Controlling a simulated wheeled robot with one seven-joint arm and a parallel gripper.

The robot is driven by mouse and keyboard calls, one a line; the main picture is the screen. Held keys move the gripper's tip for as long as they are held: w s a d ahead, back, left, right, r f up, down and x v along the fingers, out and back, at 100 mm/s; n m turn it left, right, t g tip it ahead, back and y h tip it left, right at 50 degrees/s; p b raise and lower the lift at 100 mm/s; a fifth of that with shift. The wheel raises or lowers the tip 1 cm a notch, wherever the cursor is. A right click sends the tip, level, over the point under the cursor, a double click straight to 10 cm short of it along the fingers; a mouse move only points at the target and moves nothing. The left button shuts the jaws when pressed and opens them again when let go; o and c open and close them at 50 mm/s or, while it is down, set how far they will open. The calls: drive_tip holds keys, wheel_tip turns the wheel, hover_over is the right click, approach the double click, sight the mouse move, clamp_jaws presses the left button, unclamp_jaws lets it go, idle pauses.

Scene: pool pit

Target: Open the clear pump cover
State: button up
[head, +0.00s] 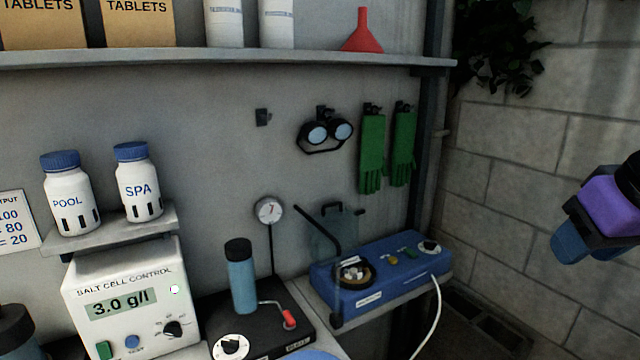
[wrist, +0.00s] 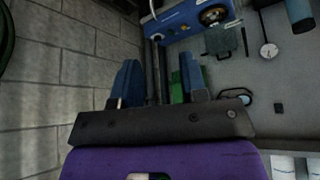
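The clear pump cover (head: 337,238) is a see-through panel with a dark handle at its top. It stands upright at the back of the blue pump box (head: 385,292), and the round basket opening (head: 352,273) in front of it is exposed. The wrist view, turned upside down, shows the cover (wrist: 220,41) at upper right below the blue box (wrist: 178,17). My gripper (head: 570,241) is at the right edge of the head view, well apart from the cover. In the wrist view its two blue fingers (wrist: 160,82) are spread with nothing between them.
A blue bottle (head: 242,283) and a red-handled lever (head: 289,319) are left of the box. A white hose (head: 437,305) runs from its right end. Goggles (head: 326,132), green gloves (head: 372,150) and a gauge (head: 269,210) are on the wall behind. Open space separates my gripper from the box.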

sight(363, 212)
drive_tip(key=shift+s+a+f+m, duration=0.15)
drive_tip(key=shift+s+m, duration=0.15)
drive_tip(key=shift+s, duration=0.8)
drive_tip(key=w+a+f+m+t, duration=0.1)
drive_tip(key=w+m+t, duration=0.1)
drive_tip(key=w, duration=1)
drive_tip(key=w+a+f+m+t+y, duration=0.1)
drive_tip(key=w+f+m+t, duration=0.15)
drive_tip(key=w, duration=0.95)
drive_tip(key=w+a+f+m+t, duration=0.1)
drive_tip(key=w+m+t, duration=0.2)
drive_tip(key=w, duration=0.9)
drive_tip(key=w+a+f+m+t+y, duration=0.1)
drive_tip(key=w+a+f+m+y, duration=0.2)
drive_tip(key=f, duration=0.4)
drive_tip(key=w+a+f+t+y, duration=0.1)
drive_tip(key=w+a+f+y, duration=0.2)
drive_tip(key=w+f, duration=0.25)
drive_tip(key=w+a+f+m+t+y, duration=0.2)
drive_tip(key=w+a+f+y, duration=0.15)
drive_tip(key=f, duration=0.35)
drive_tip(key=shift+n+h, duration=0.25)
drive_tip(key=shift+h, duration=0.1)
drive_tip(key=x, duration=1)
drive_tip(key=shift+w+d+f, duration=0.15)
drive_tip(key=shift+w+f, duration=0.05)
drive_tip(key=shift+w, duration=0.35)
clamp_jaws()
